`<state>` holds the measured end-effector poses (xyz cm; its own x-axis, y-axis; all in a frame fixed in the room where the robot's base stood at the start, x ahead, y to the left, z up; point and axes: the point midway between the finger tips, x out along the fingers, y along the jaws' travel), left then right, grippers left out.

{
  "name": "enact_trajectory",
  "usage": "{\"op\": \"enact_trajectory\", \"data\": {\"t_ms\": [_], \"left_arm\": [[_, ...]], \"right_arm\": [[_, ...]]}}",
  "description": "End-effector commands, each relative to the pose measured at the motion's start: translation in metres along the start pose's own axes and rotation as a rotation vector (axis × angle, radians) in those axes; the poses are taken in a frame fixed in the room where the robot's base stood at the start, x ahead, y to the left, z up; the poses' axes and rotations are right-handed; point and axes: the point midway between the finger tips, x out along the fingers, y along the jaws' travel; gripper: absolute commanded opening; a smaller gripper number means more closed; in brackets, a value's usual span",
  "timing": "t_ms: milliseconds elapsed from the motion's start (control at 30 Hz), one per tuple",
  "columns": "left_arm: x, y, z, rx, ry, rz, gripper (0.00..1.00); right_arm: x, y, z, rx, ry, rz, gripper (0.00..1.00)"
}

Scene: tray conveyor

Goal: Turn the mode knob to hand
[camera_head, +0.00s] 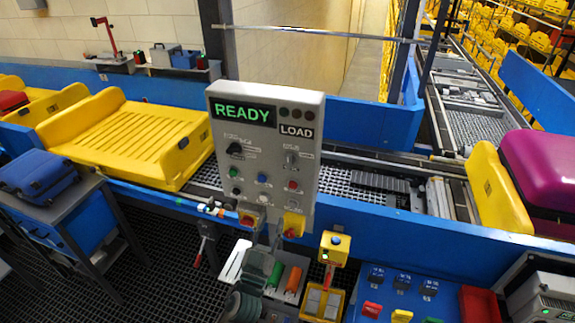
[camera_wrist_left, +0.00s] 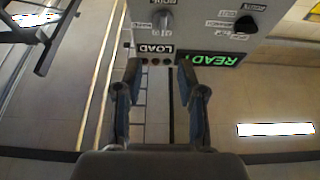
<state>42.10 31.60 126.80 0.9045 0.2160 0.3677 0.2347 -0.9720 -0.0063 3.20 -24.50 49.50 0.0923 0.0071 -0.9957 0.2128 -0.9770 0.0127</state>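A grey control panel (camera_head: 265,190) stands upright in front of me, with a green READY display and a LOAD label. It has a black rotary knob (camera_head: 235,149) at upper left and a grey rotary knob (camera_head: 291,158) at upper right. My right gripper is not in view.
Push buttons (camera_head: 263,178) sit below the knobs, and red-yellow switches (camera_head: 293,225) at the panel's foot. A yellow tray (camera_head: 130,140) lies on the conveyor at left. A yellow post box (camera_head: 334,248) stands right of my gripper. A purple case (camera_head: 530,175) is at far right.

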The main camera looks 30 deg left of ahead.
Motion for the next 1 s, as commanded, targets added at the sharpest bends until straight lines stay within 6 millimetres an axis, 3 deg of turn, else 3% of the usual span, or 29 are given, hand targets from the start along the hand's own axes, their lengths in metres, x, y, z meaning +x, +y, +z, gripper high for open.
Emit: {"op": "enact_trajectory", "data": {"t_ms": [67,267,567,800,1000], "left_arm": [[0.003,-0.002,-0.008,-0.006,0.022,-0.001,0.4],[0.018,-0.004,-0.004,-0.009,0.033,0.0,0.4],[0.058,-0.003,-0.005,-0.003,0.026,0.0,0.4],[0.119,-0.001,-0.016,0.0,0.02,-0.002,0.4],[0.155,-0.003,-0.014,-0.003,0.019,-0.002,0.4]], "right_arm": [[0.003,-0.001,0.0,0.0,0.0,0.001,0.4],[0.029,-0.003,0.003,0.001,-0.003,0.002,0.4],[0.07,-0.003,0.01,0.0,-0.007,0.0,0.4],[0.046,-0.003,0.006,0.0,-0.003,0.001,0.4],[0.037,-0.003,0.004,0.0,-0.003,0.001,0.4]]}}
